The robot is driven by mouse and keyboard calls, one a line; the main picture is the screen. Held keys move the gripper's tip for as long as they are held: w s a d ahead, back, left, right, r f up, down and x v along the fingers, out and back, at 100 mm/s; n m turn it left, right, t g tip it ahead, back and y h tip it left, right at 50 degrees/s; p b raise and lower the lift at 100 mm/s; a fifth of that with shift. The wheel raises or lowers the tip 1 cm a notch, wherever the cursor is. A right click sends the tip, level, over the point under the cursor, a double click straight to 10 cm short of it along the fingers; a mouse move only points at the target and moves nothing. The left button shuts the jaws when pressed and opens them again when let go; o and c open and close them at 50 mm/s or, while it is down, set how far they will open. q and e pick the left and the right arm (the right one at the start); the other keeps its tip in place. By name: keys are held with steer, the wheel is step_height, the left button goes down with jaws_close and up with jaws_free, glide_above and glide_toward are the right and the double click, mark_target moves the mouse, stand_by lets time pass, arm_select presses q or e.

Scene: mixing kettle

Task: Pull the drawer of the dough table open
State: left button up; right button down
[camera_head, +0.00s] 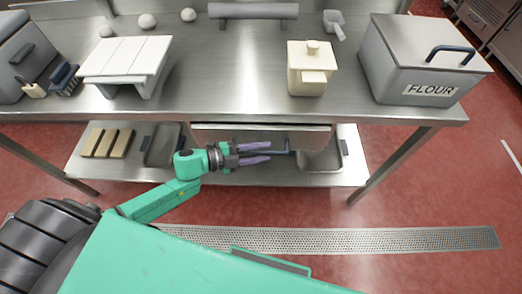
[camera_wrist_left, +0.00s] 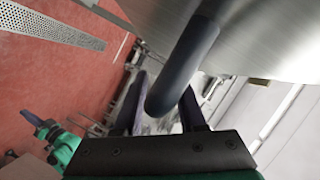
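The steel drawer front (camera_head: 262,132) sits beneath the front edge of the dough table (camera_head: 230,109) and looks shut. Its dark blue bar handle (camera_head: 284,151) sticks out from the front. My left gripper (camera_head: 269,152) is open, its two purple fingers apart and pointing right at the handle. In the left wrist view the handle (camera_wrist_left: 185,60) comes down from the steel drawer front, its end in line with the gap between the fingers (camera_wrist_left: 162,105). I cannot tell whether the fingers touch it. A small green arm part with a dark tip, probably my right gripper (camera_wrist_left: 33,120), shows at the lower left.
On the table stand a grey flour box (camera_head: 418,65), a cream canister (camera_head: 312,70), a white slatted stand (camera_head: 125,57) and dough balls (camera_head: 147,20). The lower shelf (camera_head: 230,175) holds blocks (camera_head: 105,143) and trays (camera_head: 162,145).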

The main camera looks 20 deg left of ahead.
arm_select(q)
jaws_close()
stand_by(1.2)
